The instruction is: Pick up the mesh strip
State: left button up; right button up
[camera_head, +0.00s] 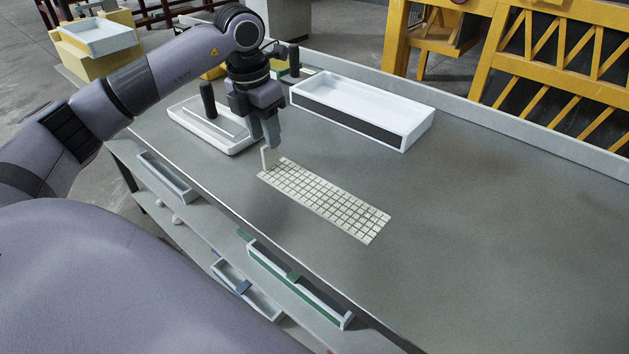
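The mesh strip (330,199) is a pale, cream-coloured grid lying flat on the grey table. It runs from near the table's middle down to the lower right. My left gripper (269,146) points down at the strip's far left end. A small cream block (268,158) shows at its fingertips, beside or on the strip's end; I cannot tell if it is part of the strip. The fingers look close together, but whether they are shut on the strip is not clear. My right gripper is not in view.
A white tray with a dark handle (185,119) stands behind-left of the gripper. A long white open box (370,90) stands behind the strip. The table's right side (520,230) is clear.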

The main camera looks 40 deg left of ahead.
aim_at(272, 166)
pick_arm(q)
jog(key=f, duration=0.5)
jog(key=shift+w+d+f, duration=0.15)
jog(key=shift+w+d, duration=0.15)
jog(key=shift+d, duration=0.05)
grip_shut()
